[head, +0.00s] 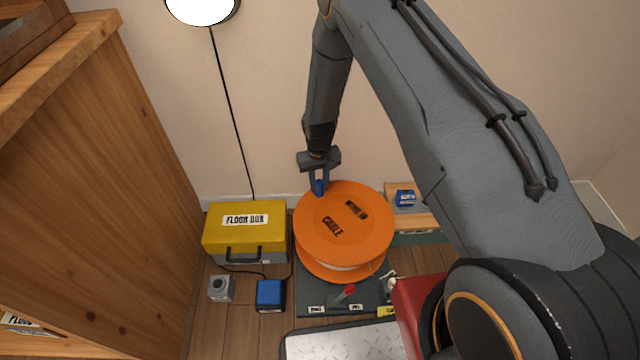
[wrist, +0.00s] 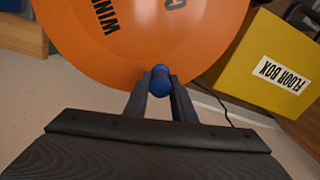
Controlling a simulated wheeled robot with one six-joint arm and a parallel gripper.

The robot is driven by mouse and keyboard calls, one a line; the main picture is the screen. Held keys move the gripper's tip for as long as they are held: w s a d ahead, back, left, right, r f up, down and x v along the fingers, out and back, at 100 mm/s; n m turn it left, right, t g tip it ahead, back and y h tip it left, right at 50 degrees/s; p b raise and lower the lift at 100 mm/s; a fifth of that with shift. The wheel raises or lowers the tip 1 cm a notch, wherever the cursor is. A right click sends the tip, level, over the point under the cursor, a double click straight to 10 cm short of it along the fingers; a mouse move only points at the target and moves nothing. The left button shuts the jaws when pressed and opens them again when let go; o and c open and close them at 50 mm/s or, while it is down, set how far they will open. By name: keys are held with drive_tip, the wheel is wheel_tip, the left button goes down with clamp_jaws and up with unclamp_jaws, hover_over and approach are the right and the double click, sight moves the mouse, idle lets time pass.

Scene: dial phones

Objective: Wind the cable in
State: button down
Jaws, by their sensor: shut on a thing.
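An orange cable reel (head: 343,222) with dark lettering stands on a dark green base (head: 385,290), and a little pale cable shows under its top disc. A blue crank knob (head: 319,187) stands at the reel's far left rim. My gripper (head: 319,178) is shut on this knob. In the wrist view the blue knob (wrist: 160,80) sits between my two fingers (wrist: 157,98), with the orange disc (wrist: 140,35) just beyond it. The label on the disc is partly cut off in the wrist view.
A yellow floor box (head: 246,228) stands close left of the reel. A blue block (head: 270,294) and a grey box (head: 221,288) lie in front of it. A wooden cabinet (head: 100,160) fills the left. A red-handled switch (head: 347,291) sits on the base's front.

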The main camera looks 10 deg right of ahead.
drive_tip(key=c, duration=1.6)
unclamp_jaws()
drive_tip(key=shift+c, duration=0.2)
drive_tip(key=shift+r+p, duration=0.95)
drive_tip(key=shift+r, duration=2.95)
